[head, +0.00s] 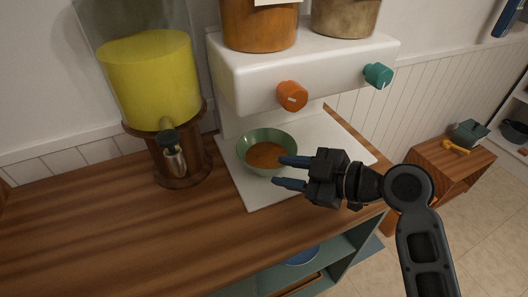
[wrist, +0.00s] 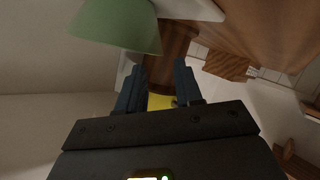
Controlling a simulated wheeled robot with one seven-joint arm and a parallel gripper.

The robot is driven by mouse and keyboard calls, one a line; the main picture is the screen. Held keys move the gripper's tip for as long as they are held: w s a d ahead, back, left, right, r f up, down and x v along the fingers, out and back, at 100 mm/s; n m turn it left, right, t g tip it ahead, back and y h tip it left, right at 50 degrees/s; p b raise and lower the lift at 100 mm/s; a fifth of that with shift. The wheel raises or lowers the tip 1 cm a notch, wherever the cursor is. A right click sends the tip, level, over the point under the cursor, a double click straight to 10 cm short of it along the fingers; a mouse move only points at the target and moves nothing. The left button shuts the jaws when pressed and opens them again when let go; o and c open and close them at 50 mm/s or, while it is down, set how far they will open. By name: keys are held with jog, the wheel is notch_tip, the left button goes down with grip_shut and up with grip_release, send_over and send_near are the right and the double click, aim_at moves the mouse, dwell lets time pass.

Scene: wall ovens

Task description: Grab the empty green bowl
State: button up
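A green bowl (head: 245,152) stands upright on the white base of a dispenser. It holds something orange-brown, so it does not look empty. My gripper (head: 278,172) is at the bowl's front right side, with its two blue fingers apart and pointing left. One fingertip overlaps the bowl's rim in the head view; I cannot tell if it touches. In the wrist view the green bowl (wrist: 115,28) is at the upper left, outside the gap between the fingers. My gripper (wrist: 156,68) is open and empty there.
The white dispenser (head: 310,60) with an orange knob (head: 292,96) and a teal knob (head: 378,75) overhangs the bowl. A yellow drink dispenser (head: 150,80) stands to the left. The wooden counter (head: 110,230) is clear at front left. A low wooden cabinet (head: 440,175) stands right.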

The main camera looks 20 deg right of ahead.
aim_at(260, 167)
jog(key=p+x, duration=0.2)
jog(key=x, duration=0.4)
jog(key=shift+w+r, duration=0.15)
jog(key=shift+w+a+f, duration=0.3)
jog(key=shift+w+a, duration=0.05)
jog(key=shift+w, duration=0.05)
jog(key=shift+c, duration=0.4)
grip_shut()
